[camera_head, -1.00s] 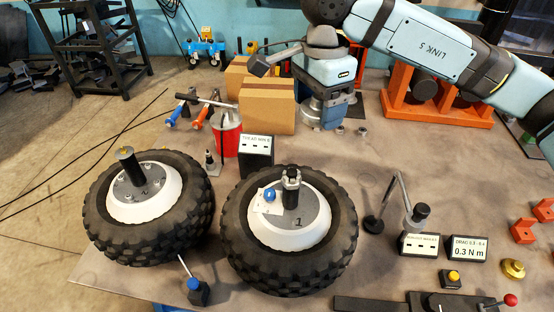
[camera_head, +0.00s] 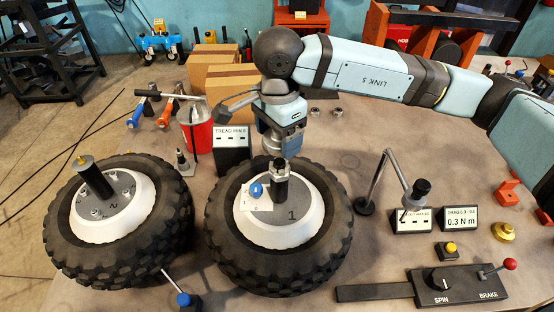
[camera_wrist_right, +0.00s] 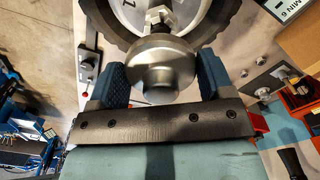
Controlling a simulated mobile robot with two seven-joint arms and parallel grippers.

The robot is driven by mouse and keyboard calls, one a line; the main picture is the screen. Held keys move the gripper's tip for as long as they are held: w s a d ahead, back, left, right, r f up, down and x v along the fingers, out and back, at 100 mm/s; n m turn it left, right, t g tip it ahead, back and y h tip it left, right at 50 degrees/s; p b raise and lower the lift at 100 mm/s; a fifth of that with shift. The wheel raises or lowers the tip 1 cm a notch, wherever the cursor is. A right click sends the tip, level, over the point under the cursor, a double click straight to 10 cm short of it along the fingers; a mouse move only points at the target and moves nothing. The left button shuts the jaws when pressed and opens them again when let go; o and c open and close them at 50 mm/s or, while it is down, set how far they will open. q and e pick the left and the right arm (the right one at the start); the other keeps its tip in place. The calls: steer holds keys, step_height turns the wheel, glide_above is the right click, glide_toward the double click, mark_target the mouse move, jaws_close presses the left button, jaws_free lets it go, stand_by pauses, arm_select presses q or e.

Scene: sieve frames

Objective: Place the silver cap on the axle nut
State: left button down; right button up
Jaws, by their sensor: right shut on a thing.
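The silver cap (camera_wrist_right: 160,68) is a round stepped metal piece between the blue finger pads of my right gripper (camera_wrist_right: 160,85), which is shut on it. The axle nut (camera_head: 281,166) sits at the top of that dark upright axle. In the wrist view the nut (camera_wrist_right: 159,17) shows just beyond the cap, partly hidden by it; I cannot tell whether they touch. My left gripper is not in view.
A bent metal stand (camera_head: 380,180) and small signs are to the right. The tread sign box (camera_head: 232,145) and cartons (camera_head: 222,78) stand behind. A spin and brake panel (camera_head: 455,284) is at front right.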

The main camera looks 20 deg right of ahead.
mark_target(278, 166)
steer(key=shift+f, duration=0.85)
step_height(278, 166, down, 4)
steer(key=shift+s+f+b, duration=0.1)
steer(key=shift+b, duration=0.65)
steer(key=shift+w, duration=0.2)
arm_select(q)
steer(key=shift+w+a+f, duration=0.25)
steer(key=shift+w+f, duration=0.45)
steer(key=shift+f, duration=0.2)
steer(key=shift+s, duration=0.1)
arm_select(e)
steer(key=shift+s, duration=0.15)
steer(key=shift+f, duration=0.15)
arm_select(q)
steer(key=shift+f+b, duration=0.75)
arm_select(e)
steer(key=shift+f, duration=0.4)
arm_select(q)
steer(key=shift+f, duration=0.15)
